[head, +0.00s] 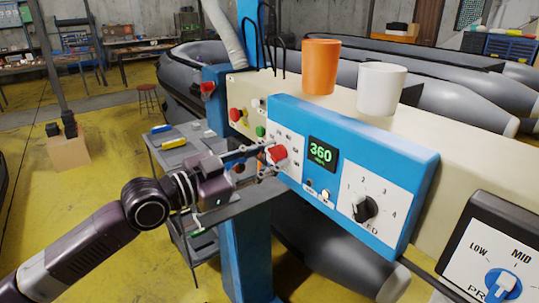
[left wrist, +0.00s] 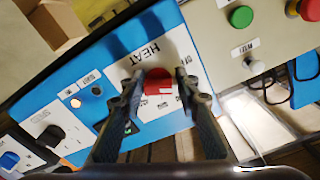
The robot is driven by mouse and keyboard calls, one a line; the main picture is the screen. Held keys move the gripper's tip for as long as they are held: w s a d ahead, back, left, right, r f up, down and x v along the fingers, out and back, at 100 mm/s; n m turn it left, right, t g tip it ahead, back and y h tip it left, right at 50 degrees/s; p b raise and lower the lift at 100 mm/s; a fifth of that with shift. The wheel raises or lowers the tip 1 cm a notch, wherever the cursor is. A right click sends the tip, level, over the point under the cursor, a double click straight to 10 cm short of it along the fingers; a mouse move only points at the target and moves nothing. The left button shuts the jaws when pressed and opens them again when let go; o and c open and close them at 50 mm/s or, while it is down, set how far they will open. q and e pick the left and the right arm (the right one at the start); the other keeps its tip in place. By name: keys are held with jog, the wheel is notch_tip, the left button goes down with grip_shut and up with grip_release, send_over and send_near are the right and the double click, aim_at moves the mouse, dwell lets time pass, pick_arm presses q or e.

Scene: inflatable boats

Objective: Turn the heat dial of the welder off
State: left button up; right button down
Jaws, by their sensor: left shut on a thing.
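The welder's blue control panel (head: 340,125) faces me in the head view. Its red heat dial (head: 278,153) is at the panel's left end, beside a green display (head: 321,152) reading 360. My left gripper (head: 268,160) reaches it from the left. In the left wrist view the red dial (left wrist: 158,82) sits between the two fingers, under the HEAT label (left wrist: 137,55). My left gripper (left wrist: 160,88) is shut on the dial from both sides. The fingers cover part of the dial's scale, so its exact setting is hard to read. My right gripper is in neither view.
A black dial (head: 364,209) marked 1 to 4 and a blue pressure dial (head: 500,284) are to the right. An orange cup (head: 320,67) and a white cup (head: 381,88) stand on the welder.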

pick_arm(q)
jog(key=n+p, duration=0.1)
jog(key=n, duration=0.2)
jog(key=shift+n, duration=0.4)
jog(key=shift+s+d+f+n+p, duration=0.1)
jog(key=shift+n+p, duration=0.55)
jog(key=shift+n, duration=1.05)
jog(key=o, duration=1.2)
jog(key=shift+c, duration=0.2)
jog(key=v, duration=1.2)
jog(key=shift+f, duration=0.1)
